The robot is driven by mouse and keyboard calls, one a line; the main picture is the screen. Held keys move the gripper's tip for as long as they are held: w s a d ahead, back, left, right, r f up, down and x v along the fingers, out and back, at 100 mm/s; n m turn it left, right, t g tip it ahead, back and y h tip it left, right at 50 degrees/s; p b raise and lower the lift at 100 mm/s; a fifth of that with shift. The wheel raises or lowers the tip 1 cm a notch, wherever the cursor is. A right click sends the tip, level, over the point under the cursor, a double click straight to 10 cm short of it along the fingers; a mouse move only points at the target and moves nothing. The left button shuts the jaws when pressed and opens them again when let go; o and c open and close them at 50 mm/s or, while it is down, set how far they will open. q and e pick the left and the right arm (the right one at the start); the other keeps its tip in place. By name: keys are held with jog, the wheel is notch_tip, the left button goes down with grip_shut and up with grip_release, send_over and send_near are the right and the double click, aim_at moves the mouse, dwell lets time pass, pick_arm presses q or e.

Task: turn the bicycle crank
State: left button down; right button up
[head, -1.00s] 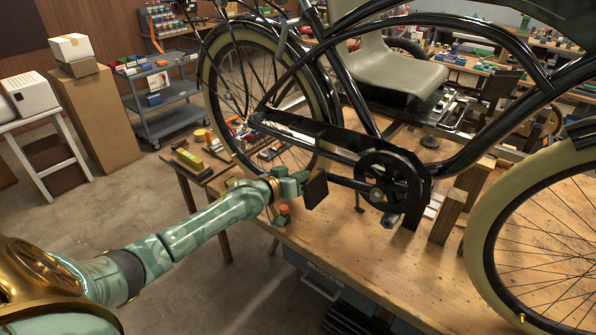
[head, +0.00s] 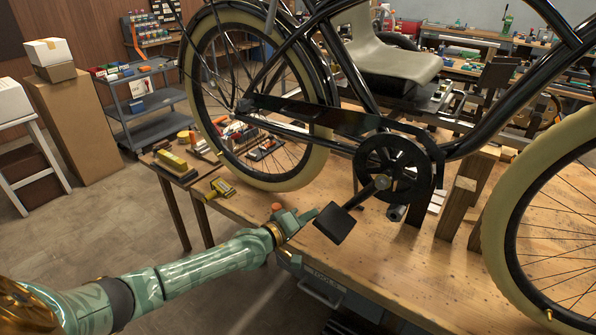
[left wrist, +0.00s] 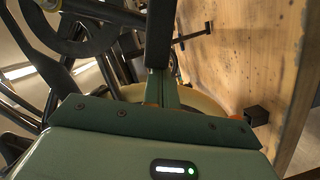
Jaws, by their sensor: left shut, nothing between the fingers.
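The bicycle's black crank arm (head: 364,197) runs from the hub of the round chainring (head: 396,170) down and to the left. A flat dark pedal (head: 335,223) sits tilted at its end. My left gripper (head: 308,214) is shut and empty, just left of the pedal. Its fingertips are at or very near the pedal's left side; I cannot tell if they touch. In the left wrist view, the shut fingers (left wrist: 161,88) point toward a dark bar, and part of the chainring (left wrist: 75,35) shows at the upper left. My right gripper is not in view.
The bicycle stands over a wooden workbench (head: 330,255), with its rear wheel (head: 308,172) left of the crank and its front wheel (head: 492,232) at the right. Wooden blocks (head: 458,205) stand right of the chainring. A yellow tool (head: 221,188) lies on the bench's left part.

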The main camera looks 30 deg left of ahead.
pick_arm(q)
jog(key=d+f+n+t+h+b, duration=0.1)
jog(key=d+f+n+b, duration=0.3)
jog(key=d, duration=0.4)
jog(key=shift+s+d+f+n+b, duration=0.15)
jog(key=shift+s+f+n+b, duration=0.2)
jog(key=shift+f+n, duration=0.4)
